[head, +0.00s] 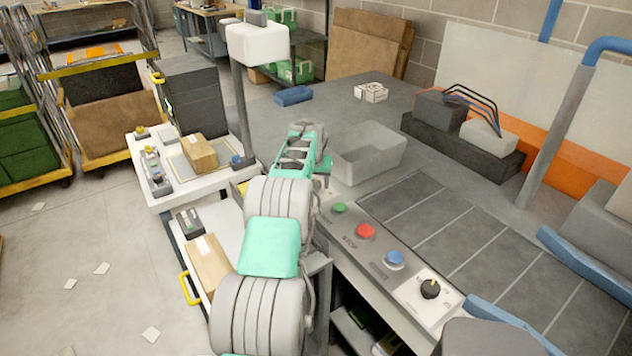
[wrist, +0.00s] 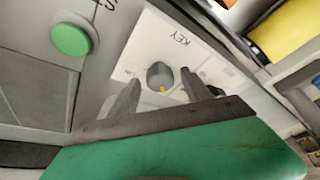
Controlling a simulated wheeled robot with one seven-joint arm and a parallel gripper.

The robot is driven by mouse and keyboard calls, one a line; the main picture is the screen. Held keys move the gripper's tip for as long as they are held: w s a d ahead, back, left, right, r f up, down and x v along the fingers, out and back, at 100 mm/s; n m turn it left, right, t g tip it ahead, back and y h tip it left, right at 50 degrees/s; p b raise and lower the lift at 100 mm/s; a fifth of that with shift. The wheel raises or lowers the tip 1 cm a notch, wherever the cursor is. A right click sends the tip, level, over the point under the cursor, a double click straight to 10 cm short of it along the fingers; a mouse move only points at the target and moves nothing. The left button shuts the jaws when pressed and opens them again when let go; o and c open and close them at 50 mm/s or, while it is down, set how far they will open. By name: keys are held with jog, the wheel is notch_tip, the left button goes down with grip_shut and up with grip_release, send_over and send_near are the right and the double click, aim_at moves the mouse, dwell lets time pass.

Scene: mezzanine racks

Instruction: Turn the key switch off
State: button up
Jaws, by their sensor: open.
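The key switch (wrist: 158,72) shows in the wrist view as a dark round knob with a small yellow mark on its near edge. It sits on a white plate (wrist: 135,62) lettered KEY. My gripper (wrist: 160,77) is open, with one grey finger on each side of the knob in the picture. I cannot tell whether either finger touches it. In the head view my arm hides the key switch and the fingertips.
A green button (wrist: 71,39) is beside the key plate. In the head view, red (head: 366,231) and blue (head: 394,259) buttons and a black rotary knob (head: 430,289) follow along the panel. A grey bin (head: 370,158) stands behind the green button (head: 339,208).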

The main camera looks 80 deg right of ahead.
jog(key=b+v, duration=0.1)
jog(key=v, duration=0.6)
jog(key=shift+a+r, duration=0.2)
jog(key=shift+r, duration=0.2)
